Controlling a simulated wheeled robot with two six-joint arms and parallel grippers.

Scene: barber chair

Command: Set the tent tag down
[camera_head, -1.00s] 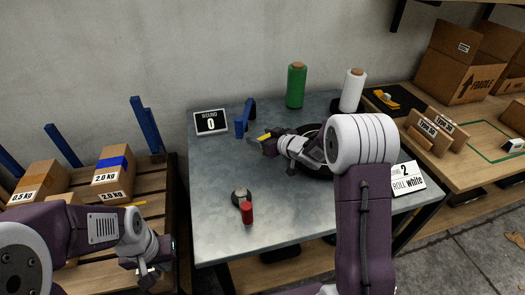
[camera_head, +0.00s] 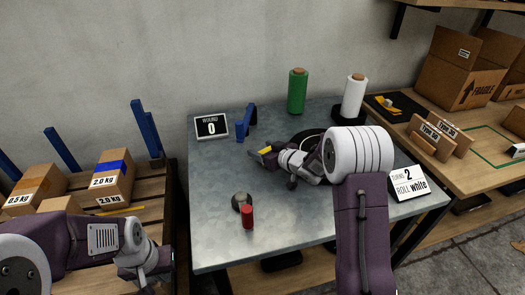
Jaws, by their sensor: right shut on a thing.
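My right gripper (camera_head: 262,156) is low over the left-middle of the metal table (camera_head: 208,205). A small yellow piece shows at its fingertips, which I take to be the tent tag (camera_head: 266,150). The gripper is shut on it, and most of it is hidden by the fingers. I cannot tell whether it touches the table. My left gripper (camera_head: 147,289) is at the bottom left by the wooden pallet, partly cut off by the frame edge. Its jaw opening cannot be made out.
A black "WOUND 0" sign (camera_head: 212,126), blue bracket (camera_head: 246,122), green roll (camera_head: 297,91) and white roll (camera_head: 354,97) stand at the back. The front-left tabletop is clear.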

